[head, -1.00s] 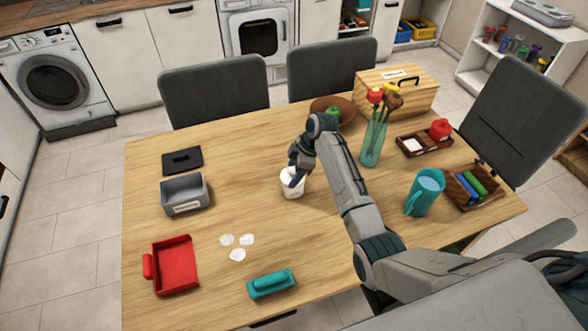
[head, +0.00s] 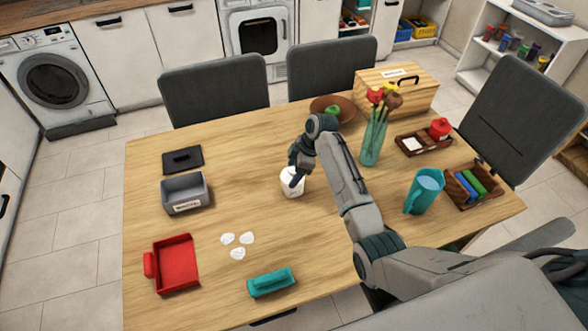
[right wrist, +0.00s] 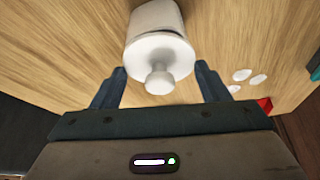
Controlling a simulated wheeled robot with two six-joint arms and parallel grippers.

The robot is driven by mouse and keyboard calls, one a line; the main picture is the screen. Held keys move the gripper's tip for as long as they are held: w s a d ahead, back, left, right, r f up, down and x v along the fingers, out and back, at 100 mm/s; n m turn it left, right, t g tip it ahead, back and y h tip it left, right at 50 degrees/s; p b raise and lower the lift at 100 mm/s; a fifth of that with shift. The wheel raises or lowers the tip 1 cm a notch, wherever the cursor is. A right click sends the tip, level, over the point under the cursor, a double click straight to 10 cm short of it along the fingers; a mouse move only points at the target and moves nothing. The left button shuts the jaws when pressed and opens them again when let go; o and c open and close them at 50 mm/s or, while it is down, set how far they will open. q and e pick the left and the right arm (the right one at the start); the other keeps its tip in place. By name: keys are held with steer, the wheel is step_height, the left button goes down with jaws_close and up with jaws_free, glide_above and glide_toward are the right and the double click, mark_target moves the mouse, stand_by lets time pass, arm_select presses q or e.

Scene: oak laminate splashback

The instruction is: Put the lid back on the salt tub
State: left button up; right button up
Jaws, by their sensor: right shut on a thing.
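The white round tub (head: 292,188) stands upright on the table, just left of the middle. It also shows in the right wrist view (right wrist: 154,16). A white lid with a round knob (right wrist: 158,62) is at the tub's mouth, knob towards the camera. A thin dark line shows between lid and tub on one side, and I cannot tell whether the lid is fully seated. My right gripper (right wrist: 161,84) is shut on the lid, one dark finger on each side; in the head view it (head: 295,174) hides the tub's top. My left gripper is out of view.
A grey labelled box (head: 184,208) and a flat black lid (head: 182,160) lie left. A flower vase (head: 372,142), teal jug (head: 424,191) and wooden trays (head: 424,150) stand right.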

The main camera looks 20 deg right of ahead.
steer(key=shift+p, duration=0.3)
stand_by(0.4)
stand_by(0.3)
steer(key=o, duration=1.2)
steer(key=shift+c, duration=0.2)
steer(key=shift+r+p, duration=3.5)
steer(key=shift+r, duration=0.05)
steer(key=shift+f, duration=0.1)
